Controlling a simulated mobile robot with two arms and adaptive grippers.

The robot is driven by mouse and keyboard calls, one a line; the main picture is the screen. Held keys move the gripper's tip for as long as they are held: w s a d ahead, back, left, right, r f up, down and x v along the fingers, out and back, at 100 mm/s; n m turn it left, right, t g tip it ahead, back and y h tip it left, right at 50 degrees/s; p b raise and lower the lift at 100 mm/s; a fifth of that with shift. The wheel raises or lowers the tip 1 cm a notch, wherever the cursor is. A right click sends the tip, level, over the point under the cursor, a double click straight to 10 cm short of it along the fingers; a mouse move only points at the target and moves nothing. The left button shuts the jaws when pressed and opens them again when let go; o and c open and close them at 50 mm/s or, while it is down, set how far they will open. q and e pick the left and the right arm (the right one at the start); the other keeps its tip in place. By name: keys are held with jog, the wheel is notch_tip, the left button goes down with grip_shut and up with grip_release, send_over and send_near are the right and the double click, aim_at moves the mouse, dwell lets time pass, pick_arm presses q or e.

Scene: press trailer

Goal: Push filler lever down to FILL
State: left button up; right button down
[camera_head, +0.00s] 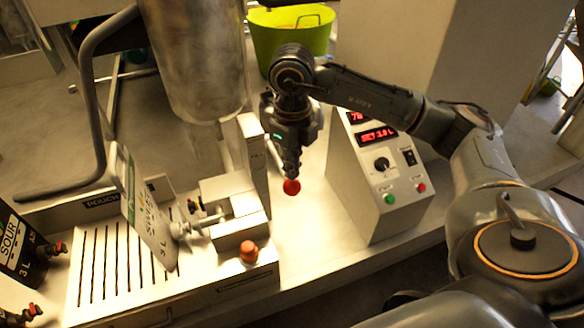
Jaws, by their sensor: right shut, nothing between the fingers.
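The filler (232,205) is a white unit with a slotted tray, below a large metal tank. Its upright white plate (252,160) carries small lettering, too small to read surely. A red ball knob (291,187), which looks like the end of the filler lever, shows just below my right gripper (291,172). The lever's shaft is hidden behind the gripper. My right gripper points down with its fingers shut and empty. Its tips are at or just above the red knob; I cannot tell whether they touch. My left gripper is not in view.
A white pouch marked SWEET (148,215) hangs at the filler's spout. A SOUR pouch (18,250) stands far left. An orange-red button (249,252) sits on the filler's front. A control box (375,185) with red displays stands right. A green tub (290,30) is behind.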

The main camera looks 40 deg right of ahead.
notch_tip(320, 180, up, 8)
jog(key=p, duration=0.4)
jog(key=shift+r, duration=0.15)
